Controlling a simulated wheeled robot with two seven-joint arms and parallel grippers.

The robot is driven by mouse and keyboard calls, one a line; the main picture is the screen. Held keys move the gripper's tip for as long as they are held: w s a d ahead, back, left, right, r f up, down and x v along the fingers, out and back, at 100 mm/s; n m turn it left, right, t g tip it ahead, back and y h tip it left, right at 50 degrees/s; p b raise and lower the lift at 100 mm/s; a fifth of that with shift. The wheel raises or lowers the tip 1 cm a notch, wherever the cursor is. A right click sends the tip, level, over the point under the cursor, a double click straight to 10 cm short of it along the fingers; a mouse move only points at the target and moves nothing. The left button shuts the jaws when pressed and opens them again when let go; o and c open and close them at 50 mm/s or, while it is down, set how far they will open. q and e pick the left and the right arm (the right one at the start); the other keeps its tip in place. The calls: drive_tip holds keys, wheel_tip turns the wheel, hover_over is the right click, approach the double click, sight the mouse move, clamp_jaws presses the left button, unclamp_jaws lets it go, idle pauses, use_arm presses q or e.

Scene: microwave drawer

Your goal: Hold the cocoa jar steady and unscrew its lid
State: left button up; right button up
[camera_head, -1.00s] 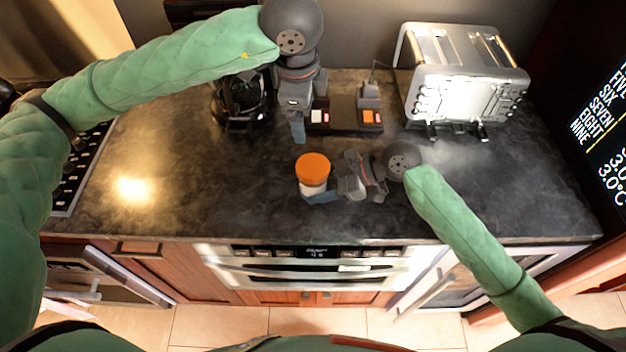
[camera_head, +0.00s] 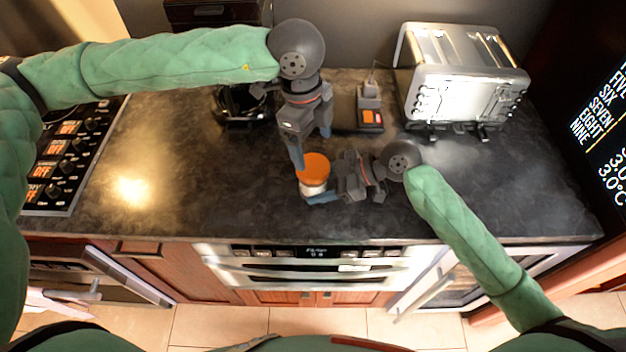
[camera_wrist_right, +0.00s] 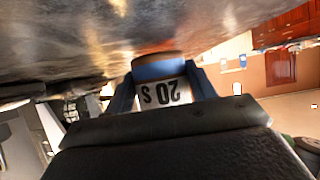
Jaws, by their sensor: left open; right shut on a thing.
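The cocoa jar (camera_head: 313,189) stands upright on the dark counter with its orange lid (camera_head: 314,167) on top. My right gripper (camera_head: 321,191) comes from the right and is shut on the jar's body below the lid. In the right wrist view, the white label of the jar (camera_wrist_right: 165,95) shows upside down between the two blue fingers. My left gripper (camera_head: 311,150) is open and points down at the lid from behind. One finger reaches the lid's left edge in the picture; I cannot tell whether it touches.
A silver toaster (camera_head: 465,80) stands at the back right. A dark glossy thing (camera_head: 238,106) is at the back left, partly hidden by my left arm. The stove panel (camera_head: 75,150) is at left. The left counter is clear.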

sight(313, 165)
use_arm(q)
drive_tip(key=shift+f, duration=3.35)
drive_tip(key=c, duration=1)
drive_tip(key=shift+c, duration=0.3)
drive_tip(key=n, duration=0.3)
drive_tip(key=shift+n, duration=0.4)
drive_tip(key=shift+n+t, duration=0.3)
drive_tip(key=shift+r, duration=0.15)
